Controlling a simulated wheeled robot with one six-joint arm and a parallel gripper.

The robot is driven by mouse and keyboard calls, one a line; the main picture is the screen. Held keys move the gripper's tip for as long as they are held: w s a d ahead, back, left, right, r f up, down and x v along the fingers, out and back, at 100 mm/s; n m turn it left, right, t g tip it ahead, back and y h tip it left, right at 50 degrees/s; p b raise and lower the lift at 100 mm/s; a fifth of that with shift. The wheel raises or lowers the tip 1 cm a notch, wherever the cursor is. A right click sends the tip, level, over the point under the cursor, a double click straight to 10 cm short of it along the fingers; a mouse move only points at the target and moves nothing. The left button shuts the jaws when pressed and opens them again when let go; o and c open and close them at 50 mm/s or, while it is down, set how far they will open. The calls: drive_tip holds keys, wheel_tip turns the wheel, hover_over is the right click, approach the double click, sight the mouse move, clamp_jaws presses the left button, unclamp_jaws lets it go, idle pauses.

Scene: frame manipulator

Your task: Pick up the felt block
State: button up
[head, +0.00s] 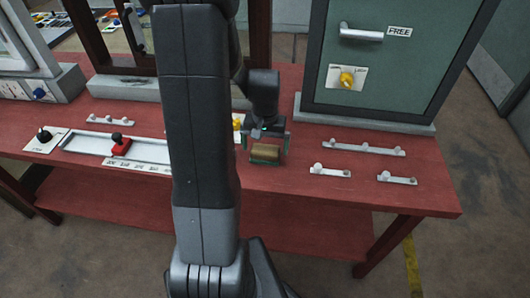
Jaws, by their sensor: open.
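A small tan-brown block (266,150), which looks like the felt block, is on the red table in the head view, right of my arm. My gripper (266,143) points down at it and is open. One finger shows on each side of the block. Whether the fingers touch it cannot be told. A thin green edge shows around the block's lower side; what it belongs to is unclear.
A green door panel (385,60) with a lever handle stands behind on a grey base. White hook strips (363,148) lie to the right. A white slider track (88,146) with a red knob (121,148) lies left. My arm hides the table's middle.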

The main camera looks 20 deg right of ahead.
sight(266, 149)
drive_tip(key=shift+f, duration=1.25)
drive_tip(key=c, duration=0.9)
drive_tip(key=shift+r, duration=5.1)
drive_tip(key=shift+c, duration=0.2)
drive_tip(key=o, duration=0.3)
drive_tip(key=shift+c, duration=0.9)
drive_tip(key=shift+s+f, duration=0.1)
